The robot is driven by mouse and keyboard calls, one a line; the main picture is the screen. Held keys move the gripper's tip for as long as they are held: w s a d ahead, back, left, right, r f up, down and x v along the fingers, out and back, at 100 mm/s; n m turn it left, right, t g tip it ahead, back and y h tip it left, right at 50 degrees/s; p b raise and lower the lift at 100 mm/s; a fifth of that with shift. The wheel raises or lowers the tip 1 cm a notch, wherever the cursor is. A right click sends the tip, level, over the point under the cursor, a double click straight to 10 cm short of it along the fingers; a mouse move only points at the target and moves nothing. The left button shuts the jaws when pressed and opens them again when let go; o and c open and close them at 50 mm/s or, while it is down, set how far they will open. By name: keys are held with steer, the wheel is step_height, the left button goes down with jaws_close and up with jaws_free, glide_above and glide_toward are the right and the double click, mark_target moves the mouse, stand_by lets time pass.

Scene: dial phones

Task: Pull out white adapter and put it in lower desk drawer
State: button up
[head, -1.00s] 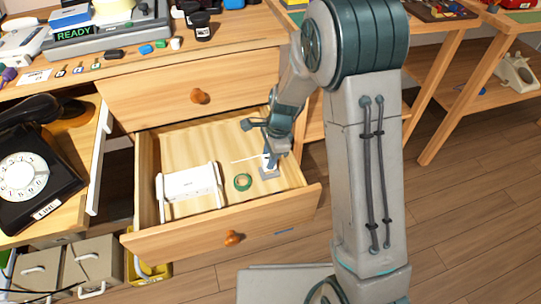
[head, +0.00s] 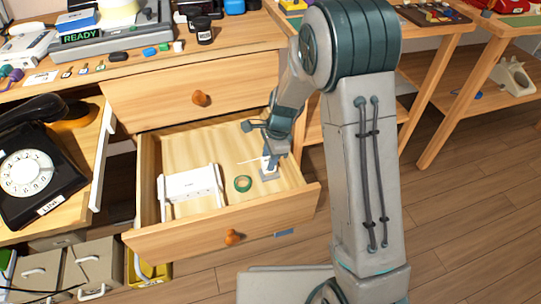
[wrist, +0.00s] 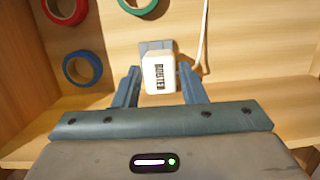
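The lower desk drawer (head: 180,237) is pulled out, with its light wooden floor showing in the head view. My gripper (head: 268,158) reaches down into its right part. Whether the adapter touches the block is unclear.
A white router (head: 190,185) and a green tape roll (head: 242,184) lie in the drawer. The wrist view also shows red (wrist: 65,8) and blue (wrist: 82,68) rolls and a white cable (wrist: 200,35). The upper drawer (head: 150,98) is shut. A black dial phone (head: 38,170) stands left.

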steer(key=shift+o, duration=1.2)
steer(key=shift+s+a+f, duration=0.1)
steer(key=shift+s+f, duration=0.5)
steer(key=shift+f, duration=0.3)
steer(key=r+p, duration=0.1)
steer(key=w+r+p, duration=0.1)
steer(key=r, duration=0.1)
steer(key=shift+w+d+r+g+p, duration=0.15)
steer(key=shift+w+d+g+p, duration=0.15)
steer(key=shift+w+p, duration=0.1)
steer(key=s+d+r+n+t+p, duration=0.1)
steer(key=s+d+r+n+p, duration=0.15)
steer(key=r+p, duration=0.6)
steer(key=s+d+r+n+p, duration=0.2)
steer(key=s+d+r+p, duration=0.15)
steer(key=r, duration=1.05)
steer(key=s+d+r+n+t+p, duration=0.15)
steer(key=r+p, duration=0.45)
steer(key=r, duration=0.6)
steer(key=s+d+r+n+h+p, duration=0.1)
steer(key=s+d+r+n+p, duration=0.2)
steer(key=s+r+p, duration=0.3)
steer(key=s+d+r+n+t+h+p, duration=0.1)
steer(key=s+d+r+n+p, duration=0.2)
steer(key=s+r+n+p, duration=0.2)
step_height(320, 180, up, 6)
steer(key=s+p, duration=0.1)
steer(key=p, duration=0.2)
steer(key=shift+r+n, duration=0.15)
steer(key=shift+n, duration=0.15)
